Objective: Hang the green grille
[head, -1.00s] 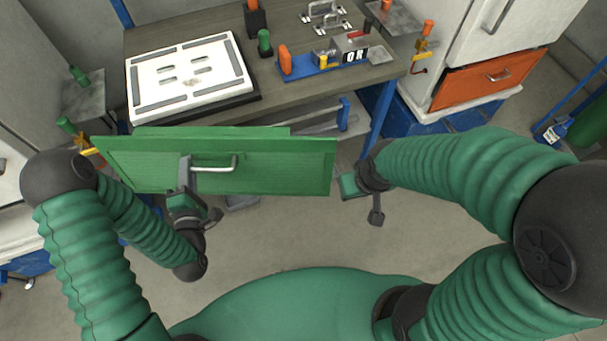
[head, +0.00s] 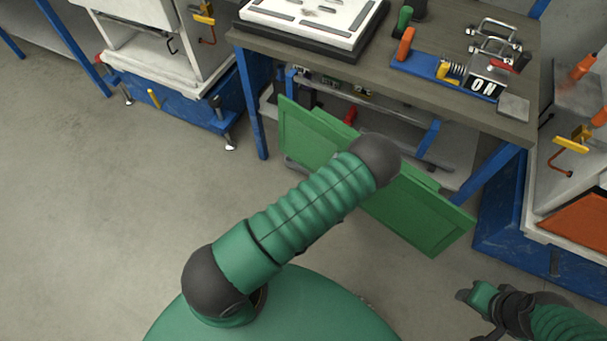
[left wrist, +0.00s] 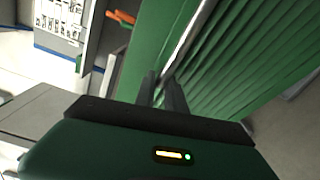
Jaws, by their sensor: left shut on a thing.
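The green grille (head: 415,207) is a ribbed panel with a frame. In the head view it slants in front of the workbench's lower part, below the top. My left forearm covers its middle and hides its handle and my left gripper there. In the left wrist view the grille (left wrist: 235,60) fills the right side, and the fingers of my left gripper (left wrist: 163,88) are shut on its pale handle bar (left wrist: 187,45). My right gripper (head: 472,296) is at the lower right of the head view, apart from the grille; its jaw opening is unclear.
The workbench (head: 440,95) has blue legs and holds a white slotted panel (head: 310,18) and a blue fixture (head: 425,72) with an ON block. White cabinets on blue bases stand left (head: 170,70) and right (head: 575,170). Floor at left is clear.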

